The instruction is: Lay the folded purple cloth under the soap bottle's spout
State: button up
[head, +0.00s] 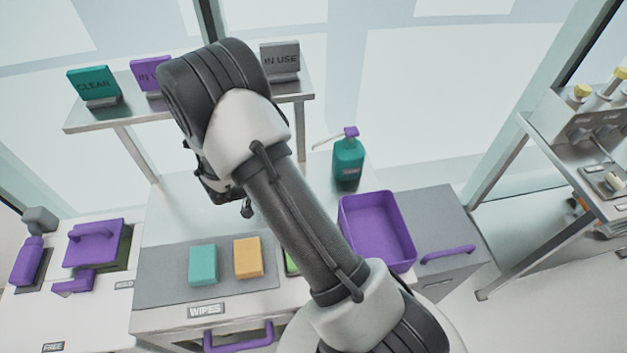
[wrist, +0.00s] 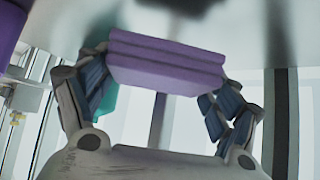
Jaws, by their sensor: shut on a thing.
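The folded purple cloth (wrist: 165,62) is held between the two fingers of my gripper (wrist: 166,80) in the wrist view, its stacked layers showing. In the head view my gripper (head: 232,198) is mostly hidden behind my arm, and the cloth cannot be seen there. The teal soap bottle (head: 348,160) stands upright on the counter, right of my gripper. Its purple pump head (head: 351,132) has a pale spout reaching left. The counter below the spout looks bare.
A purple open bin (head: 375,195) stands in front of the bottle. A teal cloth (head: 203,264) and an orange cloth (head: 248,257) lie on the grey WIPES mat (head: 160,285). A raised shelf (head: 190,115) with signs spans the back left.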

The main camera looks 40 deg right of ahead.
jog(key=s+d, duration=0.1)
jog(key=d, duration=0.2)
jog(key=s+d+b, duration=0.1)
jog(key=d, duration=0.2)
jog(key=s+d+b, duration=0.1)
jog(key=d, duration=0.2)
jog(key=shift+d, duration=0.25)
jog(key=shift+d+f+b, duration=0.15)
jog(key=shift+f+b, duration=0.85)
jog(key=shift+f, duration=0.75)
jog(key=shift+f, duration=0.2)
jog(key=o, duration=1)
jog(key=shift+o, duration=0.2)
jog(key=shift+r, duration=0.1)
